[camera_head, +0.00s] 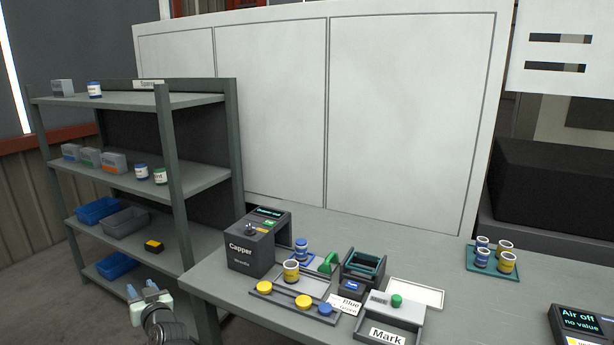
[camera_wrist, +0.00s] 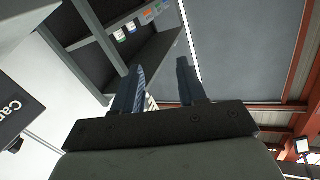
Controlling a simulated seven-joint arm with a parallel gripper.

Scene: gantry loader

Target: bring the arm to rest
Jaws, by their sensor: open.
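My gripper (camera_head: 142,289) is low at the left in the head view, in front of the shelf rack (camera_head: 174,150) and left of the workbench (camera_head: 225,290). In the wrist view my gripper (camera_wrist: 160,70) has its two fingers apart with nothing between them. It points up toward the rack, which lies tilted in that view (camera_wrist: 92,45). My gripper appears clear of the bench and the rack, though its exact distance from them is hard to judge.
The Capper box (camera_head: 247,250) stands at the bench's left end, nearest my gripper. Jars, lids, a Mark tray (camera_head: 388,335) and a teal mat with several jars (camera_head: 480,266) are on the bench. A white panel (camera_head: 400,120) stands behind.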

